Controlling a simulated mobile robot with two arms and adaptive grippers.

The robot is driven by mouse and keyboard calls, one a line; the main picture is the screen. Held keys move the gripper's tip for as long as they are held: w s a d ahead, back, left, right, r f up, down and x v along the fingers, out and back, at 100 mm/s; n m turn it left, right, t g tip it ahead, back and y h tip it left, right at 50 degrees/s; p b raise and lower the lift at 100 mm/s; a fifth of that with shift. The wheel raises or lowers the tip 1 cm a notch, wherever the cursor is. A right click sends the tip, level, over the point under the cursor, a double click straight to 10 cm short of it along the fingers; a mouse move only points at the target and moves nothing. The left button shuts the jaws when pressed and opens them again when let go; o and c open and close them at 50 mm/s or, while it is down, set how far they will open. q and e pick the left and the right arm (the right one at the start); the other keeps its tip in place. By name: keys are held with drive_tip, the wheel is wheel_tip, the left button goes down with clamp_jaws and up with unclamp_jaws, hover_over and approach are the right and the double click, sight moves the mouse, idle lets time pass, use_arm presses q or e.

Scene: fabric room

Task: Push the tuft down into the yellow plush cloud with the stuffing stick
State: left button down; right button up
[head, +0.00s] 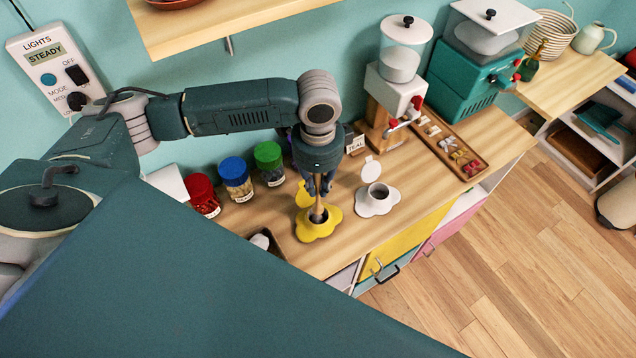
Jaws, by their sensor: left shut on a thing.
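The yellow plush cloud (319,231) lies on the wooden counter, its round opening facing up and a yellow flap behind it. My left gripper (318,187) points down over the cloud and is shut on the stuffing stick (317,211), a light wooden stick held upright. The stick's lower end is at the cloud's opening; how deep it reaches I cannot tell. The tuft does not show. My right gripper is not in view.
A white plush cloud (377,200) lies just right. Jars with red (203,196), blue (236,180) and green (269,164) lids stand left. A dispenser (396,85), a parts tray (451,145) and a teal machine (472,75) stand farther right.

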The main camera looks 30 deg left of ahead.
sight(318, 176)
use_arm(q)
wheel_tip(318, 176, up, 4)
drive_tip(key=p, duration=0.3)
drive_tip(key=shift+r, duration=1.15)
